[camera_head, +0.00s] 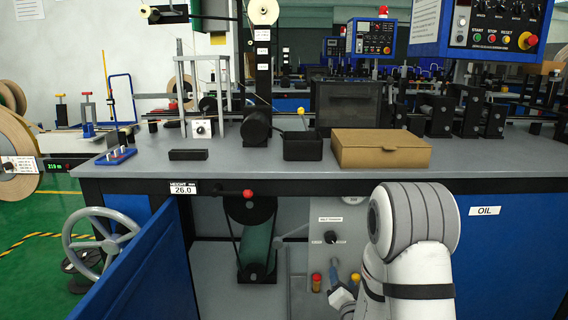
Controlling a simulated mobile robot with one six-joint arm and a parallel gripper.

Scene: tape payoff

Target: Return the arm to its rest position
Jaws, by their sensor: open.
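My white arm (415,265) with grey bands rises at the lower right, in front of the open cabinet under the bench. Its elbow is bent near the bench's front edge. The far part of the arm reaches down to the left.
The grey bench (240,170) carries a cardboard box (381,150), a black bin (302,146) and a black block (188,155). A blue door (145,265) stands open at left beside a handwheel (98,240).

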